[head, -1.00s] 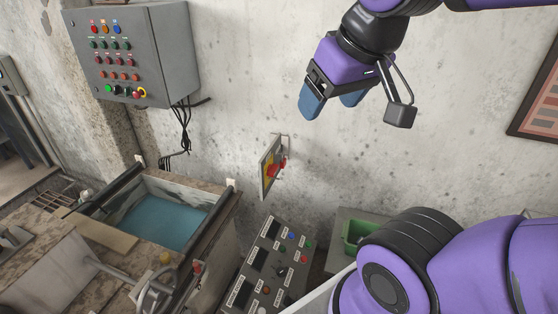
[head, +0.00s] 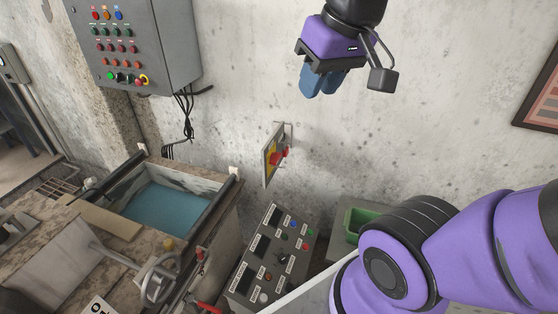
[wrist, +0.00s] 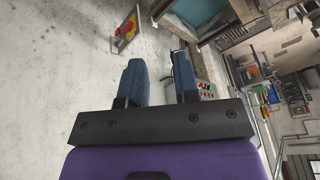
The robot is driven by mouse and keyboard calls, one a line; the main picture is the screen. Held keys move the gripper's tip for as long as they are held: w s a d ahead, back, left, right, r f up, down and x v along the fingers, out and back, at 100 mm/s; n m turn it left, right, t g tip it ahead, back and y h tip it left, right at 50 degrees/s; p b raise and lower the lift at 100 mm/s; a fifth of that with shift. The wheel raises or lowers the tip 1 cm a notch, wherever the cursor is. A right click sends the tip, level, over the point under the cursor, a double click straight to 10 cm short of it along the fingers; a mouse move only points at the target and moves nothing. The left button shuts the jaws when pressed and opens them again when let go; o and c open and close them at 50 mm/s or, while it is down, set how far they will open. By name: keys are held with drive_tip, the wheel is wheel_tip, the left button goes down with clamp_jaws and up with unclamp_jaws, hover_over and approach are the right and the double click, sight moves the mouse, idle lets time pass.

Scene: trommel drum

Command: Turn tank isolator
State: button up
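The tank isolator (head: 279,156) is a red rotary handle on a yellow plate, set on a grey wall panel (head: 268,172) left of centre in the head view. It also shows in the wrist view, where the red handle (wrist: 127,27) is at the top left, beyond the fingertips. My gripper (head: 318,92) is above and to the right of the isolator in the head view, with its blue fingers pointing down. The wrist view shows the two fingers (wrist: 158,62) apart with nothing between them. The gripper is clear of the isolator.
A grey control cabinet (head: 150,45) hangs at the upper left. A tank of blue water (head: 165,208) stands below it. A sloped button console (head: 270,255) stands below the isolator, with a green bin (head: 356,222) to its right. The wall around the isolator is mostly bare.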

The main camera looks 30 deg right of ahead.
drive_tip(key=w+d+f+m+g+y, duration=0.1)
drive_tip(key=w+f+g+y, duration=0.15)
drive_tip(key=w, duration=0.65)
drive_tip(key=w+f+g+y, duration=0.1)
drive_tip(key=w+f+y, duration=0.3)
drive_tip(key=w, duration=0.4)
drive_tip(key=w+d+f+m+t+y, duration=0.2)
drive_tip(key=w+d+f+y, duration=0.4)
drive_tip(key=w+f, duration=0.6)
drive_tip(key=w+d+f+m+t, duration=0.25)
drive_tip(key=d+f, duration=0.25)
drive_tip(key=f, duration=0.3)
drive_tip(key=w+d+f+m+t, duration=0.1)
drive_tip(key=w+d+f+t, duration=0.1)
drive_tip(key=w+d+f, duration=0.4)
drive_tip(key=m+t+h, duration=0.2)
drive_tip(key=m+t, duration=0.2)
drive_tip(key=t, duration=0.3)
approach(275, 158)
drive_tip(key=x, duration=0.8)
drive_tip(key=shift+w+d+f, duration=0.25)
drive_tip(key=shift+w+f, duration=0.05)
drive_tip(key=shift+f, duration=0.1)
clamp_jaws()
